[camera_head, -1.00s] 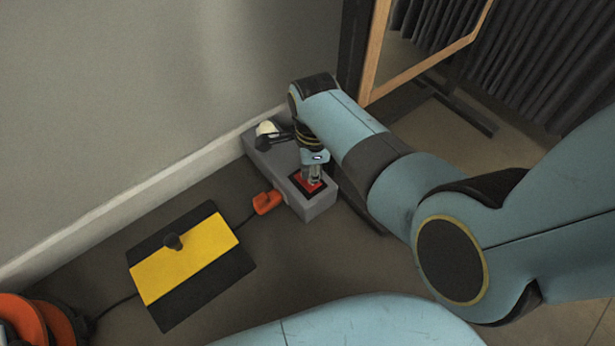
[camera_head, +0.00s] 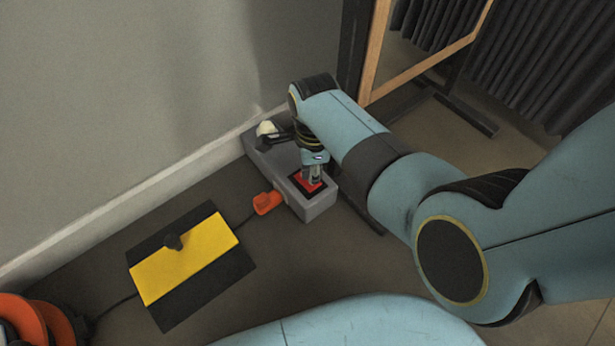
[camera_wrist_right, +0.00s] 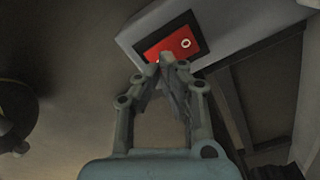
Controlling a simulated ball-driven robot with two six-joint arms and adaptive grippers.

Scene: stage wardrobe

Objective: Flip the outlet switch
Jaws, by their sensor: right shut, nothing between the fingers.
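The outlet (camera_head: 319,207) is a grey box on the floor against the wall. Its switch (camera_head: 301,178) is a red rocker in a black frame on the top face, near the front end. My right gripper (camera_head: 314,183) is shut and empty, pointing down at the red rocker. In the right wrist view the red switch (camera_wrist_right: 167,47) shows a white ring mark, and the closed fingertips of the right gripper (camera_wrist_right: 168,58) are at its edge; I cannot tell whether they touch it. The fingers hide part of the switch. My left gripper is out of view.
An orange plug (camera_head: 267,203) sits at the box's side, its cable running under a yellow and black mat (camera_head: 185,270) with a dark knob. An orange cable reel (camera_head: 30,322) is at lower left. A wood-framed mirror (camera_head: 378,50) stands behind my right arm.

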